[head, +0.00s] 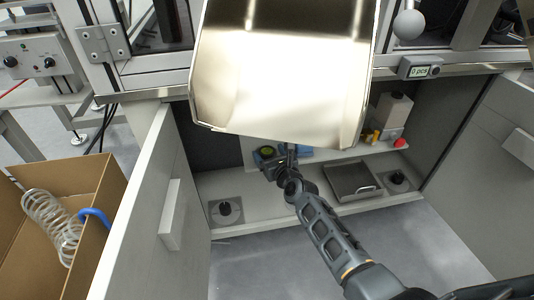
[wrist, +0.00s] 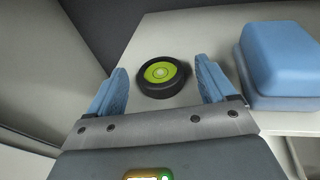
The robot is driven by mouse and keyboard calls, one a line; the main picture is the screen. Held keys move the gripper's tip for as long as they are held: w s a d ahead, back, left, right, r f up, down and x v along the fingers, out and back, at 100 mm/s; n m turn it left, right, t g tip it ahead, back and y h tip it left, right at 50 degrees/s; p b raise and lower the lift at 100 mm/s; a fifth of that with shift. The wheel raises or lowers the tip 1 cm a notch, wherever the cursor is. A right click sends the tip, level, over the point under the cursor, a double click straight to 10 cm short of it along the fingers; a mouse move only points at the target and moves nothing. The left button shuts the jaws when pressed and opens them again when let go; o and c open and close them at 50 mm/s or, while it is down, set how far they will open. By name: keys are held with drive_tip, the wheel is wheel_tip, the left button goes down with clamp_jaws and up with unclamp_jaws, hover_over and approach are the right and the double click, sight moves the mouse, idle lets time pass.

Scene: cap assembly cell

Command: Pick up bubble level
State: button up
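The bubble level is a round black disc with a yellow-green top (wrist: 161,75). In the wrist view it lies flat on a pale shelf (wrist: 190,32), between and slightly beyond my two blue fingertips. My gripper (wrist: 160,88) is open, with clear space between each finger and the level. In the head view the level (head: 267,151) shows small and partly hidden at the left of the shelf inside the open cabinet. My gripper (head: 284,158) is beside it there, and its tips are hard to make out.
A blue box (wrist: 283,60) stands close to the right finger. A large shiny metal chute (head: 280,75) hangs above the cabinet. Open cabinet doors (head: 150,215) flank my arm. A metal tray (head: 352,182) lies on the cabinet floor. A cardboard box (head: 100,190) stands at left.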

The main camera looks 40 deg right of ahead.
sight(271, 155)
drive_tip(key=c, duration=1)
drive_tip(key=shift+r, duration=0.1)
drive_tip(key=shift+c, duration=0.2)
drive_tip(key=shift+r+p, duration=0.9)
drive_tip(key=shift+p, duration=0.05)
drive_tip(key=r+p, duration=0.2)
drive_tip(key=shift+s+d+r, duration=0.1)
drive_tip(key=shift+d+r, duration=0.1)
drive_tip(key=shift+r, duration=0.15)
drive_tip(key=s+d+r, duration=0.1)
drive_tip(key=d+r, duration=0.1)
drive_tip(key=d, duration=0.1)
drive_tip(key=s+d+r, duration=0.1)
drive_tip(key=d+r, duration=0.1)
drive_tip(key=d, duration=0.2)
drive_tip(key=s+d+r, duration=0.2)
drive_tip(key=d, duration=0.1)
drive_tip(key=shift+s+d+r+p, duration=0.1)
drive_tip(key=shift+d+r+p, duration=0.1)
drive_tip(key=shift+p, duration=0.2)
